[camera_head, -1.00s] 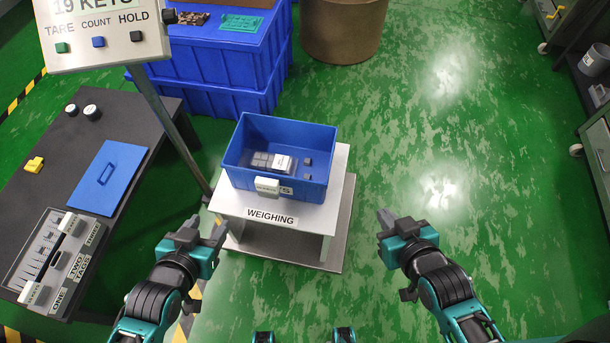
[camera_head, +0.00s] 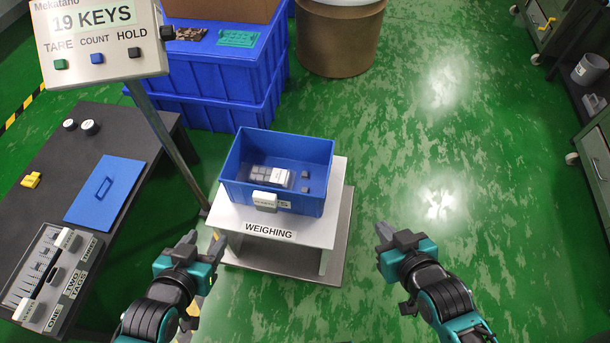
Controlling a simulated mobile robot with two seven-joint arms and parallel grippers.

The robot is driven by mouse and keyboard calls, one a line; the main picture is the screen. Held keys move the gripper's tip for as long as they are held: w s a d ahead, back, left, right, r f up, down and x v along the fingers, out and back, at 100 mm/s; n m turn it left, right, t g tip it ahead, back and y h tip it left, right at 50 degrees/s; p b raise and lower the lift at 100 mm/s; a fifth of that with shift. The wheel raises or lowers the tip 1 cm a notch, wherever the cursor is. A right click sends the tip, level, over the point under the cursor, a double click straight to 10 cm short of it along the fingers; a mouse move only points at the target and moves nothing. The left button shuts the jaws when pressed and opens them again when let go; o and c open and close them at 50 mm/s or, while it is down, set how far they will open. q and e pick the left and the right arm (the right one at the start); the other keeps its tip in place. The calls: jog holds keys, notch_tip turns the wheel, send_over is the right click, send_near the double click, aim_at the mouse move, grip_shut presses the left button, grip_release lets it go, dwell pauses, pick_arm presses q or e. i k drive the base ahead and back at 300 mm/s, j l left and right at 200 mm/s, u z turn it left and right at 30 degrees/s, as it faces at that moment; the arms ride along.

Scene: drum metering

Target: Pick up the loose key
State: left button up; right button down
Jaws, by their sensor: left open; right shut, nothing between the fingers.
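A blue bin (camera_head: 250,190) stands on the white weighing stand (camera_head: 335,215). Inside it lie a block of grey keys with a white piece (camera_head: 278,177) and two small dark keys, one further back (camera_head: 306,175) and one nearer (camera_head: 305,189), apart from the block. I cannot tell which piece is the loose key. My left gripper (camera_head: 202,244) is open and empty, in front of the stand at its left. My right gripper (camera_head: 385,235) is shut and empty, out to the right of the stand. Neither touches the bin.
A display reading 19 KEYS (camera_head: 108,17) stands on a post at the left. The dark table (camera_head: 50,205) holds a blue lid (camera_head: 104,190), a yellow piece (camera_head: 31,180) and a slotted rack (camera_head: 45,265). Blue crates (camera_head: 215,100) and a brown drum (camera_head: 338,45) stand behind.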

aim_at(36, 266)
jog(key=u, duration=2.2)
jog(key=i+j, duration=0.1)
jog(key=i, duration=0.85)
jog(key=i+z, duration=0.2)
jog(key=z, duration=0.3)
jog(key=i+j+z, duration=0.1)
jog(key=z, duration=0.35)
jog(key=i+z, duration=0.1)
jog(key=z, duration=0.35)
